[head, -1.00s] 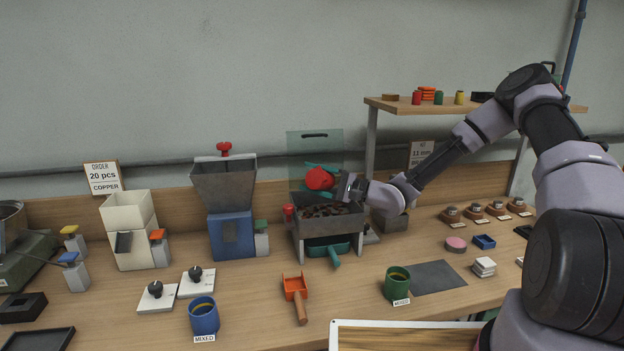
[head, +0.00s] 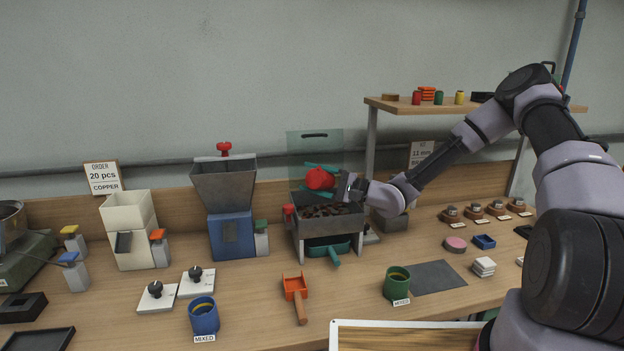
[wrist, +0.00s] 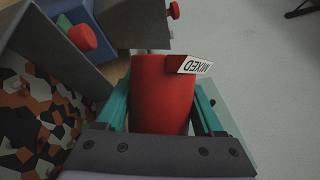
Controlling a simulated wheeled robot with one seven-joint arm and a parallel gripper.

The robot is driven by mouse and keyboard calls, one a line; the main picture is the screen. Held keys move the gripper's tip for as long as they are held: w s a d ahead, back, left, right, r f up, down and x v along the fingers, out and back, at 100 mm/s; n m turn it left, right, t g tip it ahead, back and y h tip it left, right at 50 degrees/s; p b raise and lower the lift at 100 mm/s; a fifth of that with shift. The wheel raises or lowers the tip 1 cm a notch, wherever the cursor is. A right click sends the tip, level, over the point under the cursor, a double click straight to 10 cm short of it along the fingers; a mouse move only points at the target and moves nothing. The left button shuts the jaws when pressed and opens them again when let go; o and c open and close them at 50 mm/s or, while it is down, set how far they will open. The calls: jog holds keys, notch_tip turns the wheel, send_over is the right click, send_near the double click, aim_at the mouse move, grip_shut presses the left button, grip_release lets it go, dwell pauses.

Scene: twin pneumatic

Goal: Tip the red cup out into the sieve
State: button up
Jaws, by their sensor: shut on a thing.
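The red cup (head: 320,179) is held tipped on its side above the sieve (head: 329,223), a grey box on legs. My gripper (head: 322,180) is shut on the cup, with its teal fingers on either side. In the wrist view the red cup (wrist: 162,92) sits between the fingers, and its "MIXED" tag shows. Many dark, orange and pale pieces (wrist: 38,115) lie in the sieve beside the cup. The inside of the cup is hidden, so I cannot tell what is left in it.
A blue and grey hopper machine (head: 230,225) stands left of the sieve. A clear panel (head: 315,146) stands behind it. An orange scoop (head: 296,290), blue cup (head: 204,316) and green cup (head: 397,283) stand in front. A shelf (head: 470,105) is at the right.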

jog(key=shift+r, duration=0.1)
jog(key=shift+r, duration=2.5)
jog(key=n+h, duration=0.1)
jog(key=n, duration=0.1)
jog(key=r+n+g+h, duration=0.1)
jog(key=n, duration=0.2)
jog(key=shift+n, duration=0.3)
jog(key=n, duration=0.1)
jog(key=n+h, duration=0.2)
jog(key=n, duration=0.1)
jog(key=shift+s+r, duration=0.1)
jog(key=shift+r, duration=0.15)
jog(key=n+t+h, duration=0.1)
jog(key=n, duration=0.1)
jog(key=n+t+h, duration=0.1)
jog(key=n, duration=0.2)
jog(key=shift+r, duration=0.4)
jog(key=shift+a+r+n+t+h, duration=0.1)
jog(key=shift+r+n+t+h, duration=0.15)
jog(key=shift+n+t+h, duration=0.75)
jog(key=shift+n, duration=0.6)
